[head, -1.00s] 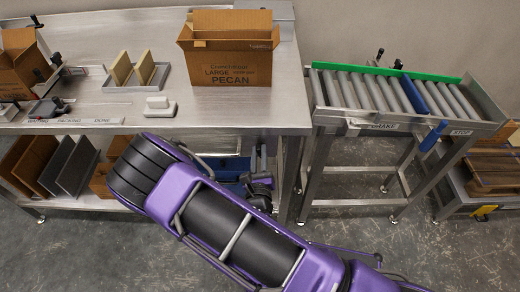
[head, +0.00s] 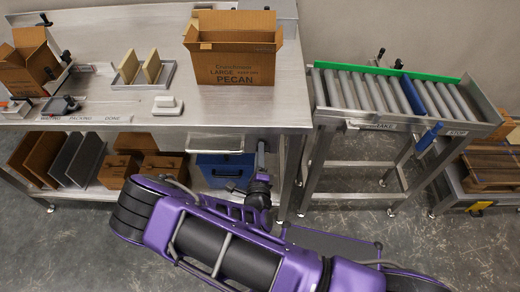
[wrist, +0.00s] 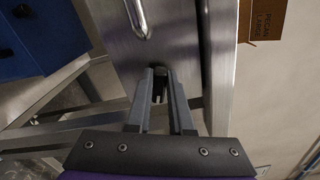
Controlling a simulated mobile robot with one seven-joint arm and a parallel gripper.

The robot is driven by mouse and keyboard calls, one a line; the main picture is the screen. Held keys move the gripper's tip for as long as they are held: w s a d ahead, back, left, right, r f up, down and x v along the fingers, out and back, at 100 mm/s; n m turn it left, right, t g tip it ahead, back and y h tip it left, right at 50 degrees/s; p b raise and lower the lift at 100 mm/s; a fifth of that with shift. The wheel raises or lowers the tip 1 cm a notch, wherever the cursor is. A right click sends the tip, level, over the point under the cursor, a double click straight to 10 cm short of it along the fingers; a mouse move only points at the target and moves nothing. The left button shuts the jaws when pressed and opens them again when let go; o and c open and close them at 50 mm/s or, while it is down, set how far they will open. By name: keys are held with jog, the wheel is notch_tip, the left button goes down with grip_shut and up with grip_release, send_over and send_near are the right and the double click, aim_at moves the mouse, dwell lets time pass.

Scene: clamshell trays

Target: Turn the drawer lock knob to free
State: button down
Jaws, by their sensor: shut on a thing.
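The drawer front (wrist: 115,42) fills the top middle of the wrist view, with its bar handle (wrist: 138,18) at the top. The drawer handle also shows in the head view (head: 215,149) under the workbench's front edge. My gripper (wrist: 161,74) points at the drawer front, beside the handle. Its two fingers are closed around a small dark piece, which I take to be the lock knob (wrist: 159,86). The knob is mostly hidden by the fingers, and its turn angle cannot be read. In the head view my gripper (head: 262,152) is at the bench's front right, near the leg.
A blue bin (head: 225,168) sits on the shelf below the drawer. A pecan carton (head: 236,72) stands on the workbench (head: 215,112) above. A roller conveyor (head: 385,95) is to the right, with a floor gap between.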

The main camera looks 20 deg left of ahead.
jog(key=shift+f+n+p, duration=0.15)
jog(key=shift+n+p, duration=0.15)
jog(key=shift+n, duration=1.4)
jog(key=c, duration=0.8)
grip_release()
jog(key=v, duration=1.7)
jog(key=shift+s, duration=0.2)
jog(key=shift+a+f, duration=0.1)
